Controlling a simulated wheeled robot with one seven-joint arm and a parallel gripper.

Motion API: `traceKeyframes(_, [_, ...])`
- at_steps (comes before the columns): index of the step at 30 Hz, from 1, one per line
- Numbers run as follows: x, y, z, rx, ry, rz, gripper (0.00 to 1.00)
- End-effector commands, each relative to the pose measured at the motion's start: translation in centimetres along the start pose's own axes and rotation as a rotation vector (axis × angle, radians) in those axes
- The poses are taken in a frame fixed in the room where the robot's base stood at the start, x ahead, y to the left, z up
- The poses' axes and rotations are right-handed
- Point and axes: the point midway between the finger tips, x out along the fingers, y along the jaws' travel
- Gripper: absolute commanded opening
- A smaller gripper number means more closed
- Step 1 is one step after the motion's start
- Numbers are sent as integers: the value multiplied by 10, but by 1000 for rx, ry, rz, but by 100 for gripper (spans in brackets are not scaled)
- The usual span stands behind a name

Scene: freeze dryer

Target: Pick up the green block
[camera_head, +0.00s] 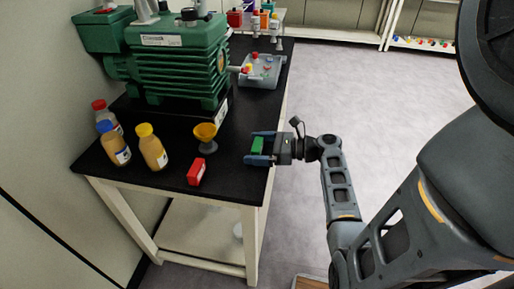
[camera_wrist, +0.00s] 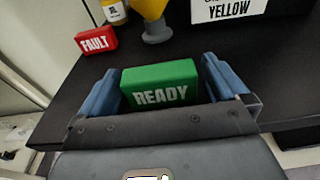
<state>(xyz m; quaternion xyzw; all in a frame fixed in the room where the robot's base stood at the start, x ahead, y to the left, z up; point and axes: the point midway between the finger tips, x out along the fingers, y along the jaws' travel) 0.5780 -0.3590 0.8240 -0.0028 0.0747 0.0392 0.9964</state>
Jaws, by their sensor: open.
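The green block (camera_wrist: 160,86), marked READY, sits on the black tabletop close to its right edge. In the head view the green block (camera_head: 257,145) lies between the fingers of my gripper (camera_head: 259,148). My gripper is open. In the wrist view a blue finger of my gripper (camera_wrist: 163,92) stands on each side of the block, with a small gap visible on the right side. The block's lower front is partly hidden by the gripper body.
A red FAULT block (camera_head: 196,172) and a yellow funnel cup (camera_head: 206,134) stand to the left. Several bottles (camera_head: 152,148) are farther left. A green pump (camera_head: 175,60) and a grey tray (camera_head: 262,72) are behind. The black table (camera_head: 150,189) has clear surface around the block.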

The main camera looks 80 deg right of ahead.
Motion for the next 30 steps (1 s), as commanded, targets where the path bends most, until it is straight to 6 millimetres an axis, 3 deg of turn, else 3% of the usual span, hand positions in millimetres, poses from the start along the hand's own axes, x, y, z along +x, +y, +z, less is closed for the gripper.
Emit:
traceKeyframes(7, [1, 0, 0, 0, 0, 0, 98])
traceKeyframes(22, [1, 0, 0, 0, 0, 0, 50])
traceKeyframes(30, [1, 0, 1, -1, 0, 0, 49])
